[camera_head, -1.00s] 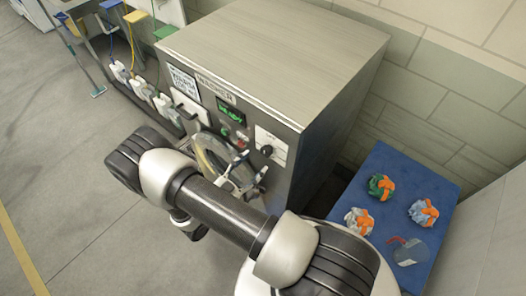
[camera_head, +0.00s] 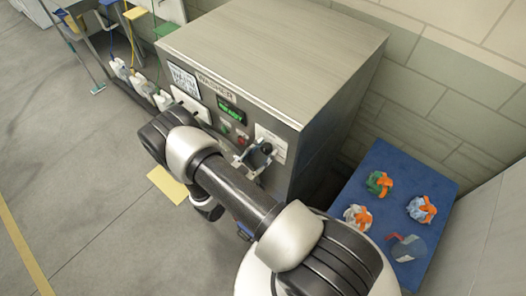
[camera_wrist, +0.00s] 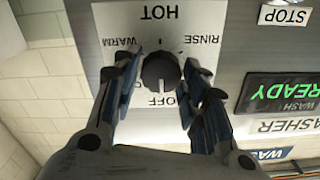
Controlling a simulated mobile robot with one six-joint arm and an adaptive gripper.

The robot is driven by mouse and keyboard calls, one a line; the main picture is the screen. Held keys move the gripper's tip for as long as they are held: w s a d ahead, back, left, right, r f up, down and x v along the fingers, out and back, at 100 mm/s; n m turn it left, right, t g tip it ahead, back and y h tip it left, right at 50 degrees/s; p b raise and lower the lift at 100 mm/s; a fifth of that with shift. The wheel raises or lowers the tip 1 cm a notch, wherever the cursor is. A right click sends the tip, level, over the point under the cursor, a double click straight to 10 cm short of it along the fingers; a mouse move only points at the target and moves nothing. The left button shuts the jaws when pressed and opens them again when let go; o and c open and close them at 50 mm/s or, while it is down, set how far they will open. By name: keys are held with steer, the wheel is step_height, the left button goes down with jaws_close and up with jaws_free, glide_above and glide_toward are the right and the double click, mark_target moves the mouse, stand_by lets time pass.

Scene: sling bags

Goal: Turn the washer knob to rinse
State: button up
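The dark round washer knob (camera_wrist: 160,72) sits on a white dial plate (camera_wrist: 115,20) in the wrist view. The labels appear upside down: HOT at the top, WARM at left, RINSE at right, OFF at the bottom. A light mark on the knob appears to face OFF. My gripper (camera_wrist: 162,62) is open, with one finger on each side of the knob; I cannot tell whether either finger touches it. In the head view, my gripper (camera_head: 257,156) is at the dial plate (camera_head: 272,142) on the front of the washer (camera_head: 270,50).
A green READY display (camera_head: 231,112) and small buttons are beside the dial. A blue mat (camera_head: 400,165) with several bundles lies right of the washer. White bottles (camera_head: 140,84) stand at left. My arm hides the lower washer front. Open floor (camera_head: 90,150) lies at left.

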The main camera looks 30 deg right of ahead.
steer(key=c, duration=0.6)
